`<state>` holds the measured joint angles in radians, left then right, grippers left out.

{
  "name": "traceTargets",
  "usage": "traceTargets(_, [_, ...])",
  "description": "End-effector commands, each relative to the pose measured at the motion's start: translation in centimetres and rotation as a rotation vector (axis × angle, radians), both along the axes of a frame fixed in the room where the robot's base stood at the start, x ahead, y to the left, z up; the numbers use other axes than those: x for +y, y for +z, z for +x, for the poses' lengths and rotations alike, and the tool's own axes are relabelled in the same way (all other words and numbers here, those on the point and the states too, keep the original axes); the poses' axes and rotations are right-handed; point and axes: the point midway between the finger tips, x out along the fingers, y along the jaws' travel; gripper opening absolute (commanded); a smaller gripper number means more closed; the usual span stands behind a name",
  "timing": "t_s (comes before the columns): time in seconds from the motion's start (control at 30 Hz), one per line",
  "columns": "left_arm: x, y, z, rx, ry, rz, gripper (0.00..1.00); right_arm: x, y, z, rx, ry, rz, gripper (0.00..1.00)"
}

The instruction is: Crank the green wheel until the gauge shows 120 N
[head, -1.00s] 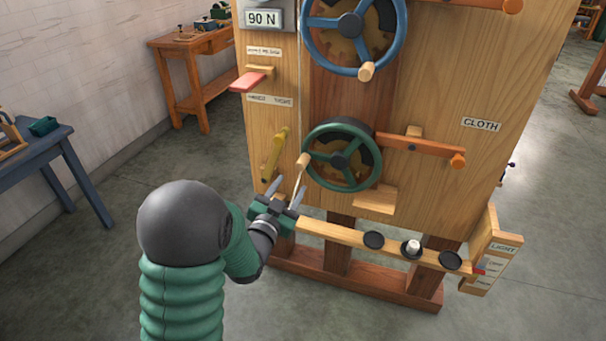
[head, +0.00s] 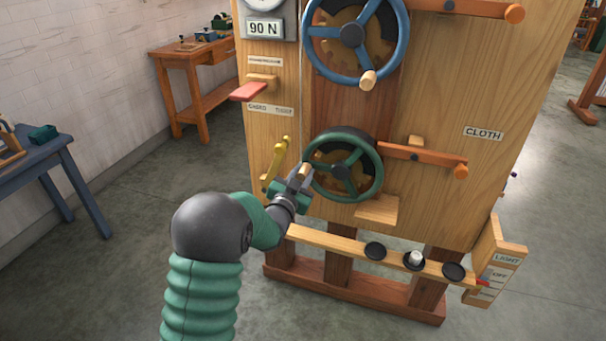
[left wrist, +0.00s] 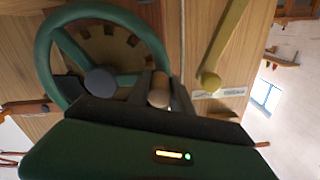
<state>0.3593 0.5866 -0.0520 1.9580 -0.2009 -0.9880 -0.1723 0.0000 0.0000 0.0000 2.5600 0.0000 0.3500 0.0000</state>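The green wheel (head: 342,172) is on the lower front of the wooden machine, its wooden crank knob (left wrist: 159,88) on the left side of the rim in the head view. My left gripper (head: 300,179) is at this knob. In the left wrist view its two fingers (left wrist: 162,92) lie on either side of the knob with no clear gap, so it looks shut on it. The fingers partly hide the knob in the head view. The gauge (head: 263,28) reads 90 N; its dial is cut off at the top. My right gripper is out of view.
A blue wheel (head: 352,33) with its own knob is above. A yellow lever (head: 275,165) is close left of my gripper, a red-ended lever (head: 248,91) higher up. An orange-handled bar (head: 425,158) is right of the green wheel. A wooden rail (head: 335,245) with black discs runs below.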

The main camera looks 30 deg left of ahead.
Motion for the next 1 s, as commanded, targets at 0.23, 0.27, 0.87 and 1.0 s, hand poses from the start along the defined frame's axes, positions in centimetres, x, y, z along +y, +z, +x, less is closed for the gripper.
traceTargets(0.23, [0.03,0.02,-0.03,0.000,0.001,0.000,0.00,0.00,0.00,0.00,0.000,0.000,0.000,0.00])
traceTargets(0.27, [0.02,0.03,-0.04,-0.001,0.001,0.000,0.00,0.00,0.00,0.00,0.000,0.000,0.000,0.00])
traceTargets(0.87, [0.01,0.04,-0.04,-0.001,0.001,0.000,0.00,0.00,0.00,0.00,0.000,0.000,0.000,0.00])
traceTargets(1.0, [0.01,0.04,-0.05,-0.001,0.001,0.000,0.00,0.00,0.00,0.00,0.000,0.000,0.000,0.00])
